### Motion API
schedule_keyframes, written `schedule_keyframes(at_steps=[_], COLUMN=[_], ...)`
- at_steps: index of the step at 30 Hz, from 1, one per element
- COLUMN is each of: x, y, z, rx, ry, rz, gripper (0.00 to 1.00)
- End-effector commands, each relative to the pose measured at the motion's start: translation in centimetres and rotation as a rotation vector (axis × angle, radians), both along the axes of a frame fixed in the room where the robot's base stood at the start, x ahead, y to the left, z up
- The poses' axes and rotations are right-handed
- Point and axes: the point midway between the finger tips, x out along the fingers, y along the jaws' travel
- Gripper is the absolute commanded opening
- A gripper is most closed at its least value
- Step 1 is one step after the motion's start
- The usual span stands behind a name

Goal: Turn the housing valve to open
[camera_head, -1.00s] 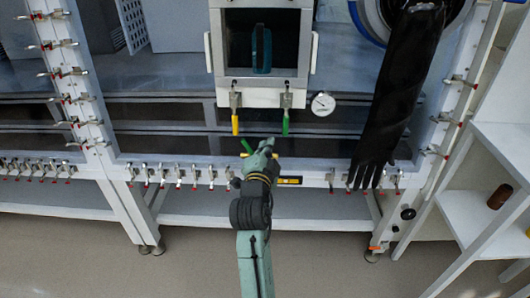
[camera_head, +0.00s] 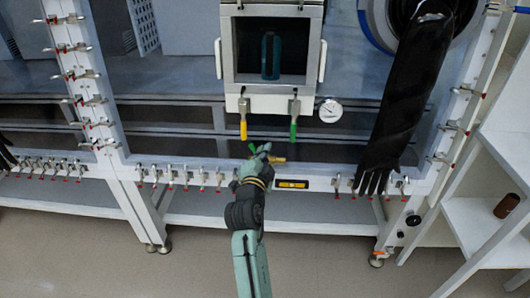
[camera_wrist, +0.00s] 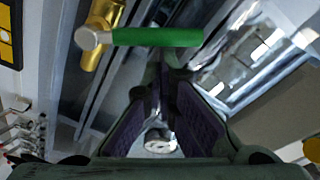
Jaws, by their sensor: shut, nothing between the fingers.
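A brass valve with a green lever is close to my gripper; I take it as the housing valve. In the wrist view its green lever (camera_wrist: 155,37) extends right from a grey nut, on a brass body (camera_wrist: 97,45). In the head view the green lever (camera_head: 252,148) shows at the left of my fingertips and the brass body (camera_head: 279,159) at their right; the rest is hidden behind the gripper. My gripper (camera_head: 265,148) is shut and empty. In the wrist view the fingertips (camera_wrist: 165,75) are just below the lever; contact cannot be told.
A box with a window (camera_head: 226,88) is above, with a yellow-handled valve (camera_head: 243,120) and a green-handled valve (camera_head: 294,120) hanging beneath. A gauge (camera_head: 330,110) is beside it. A black glove (camera_head: 400,110) hangs at right. Small clamps line the frame's lower rail.

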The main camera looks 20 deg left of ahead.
Motion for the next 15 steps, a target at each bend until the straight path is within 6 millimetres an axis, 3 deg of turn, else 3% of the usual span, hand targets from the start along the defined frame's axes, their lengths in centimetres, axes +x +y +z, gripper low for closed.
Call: schedule_keyframes(at_steps=[15], x=[-0.17], y=[0.56], z=[-0.09], rx=[-0.085], ry=[-0.025], rz=[0.011], gripper=[0.00])
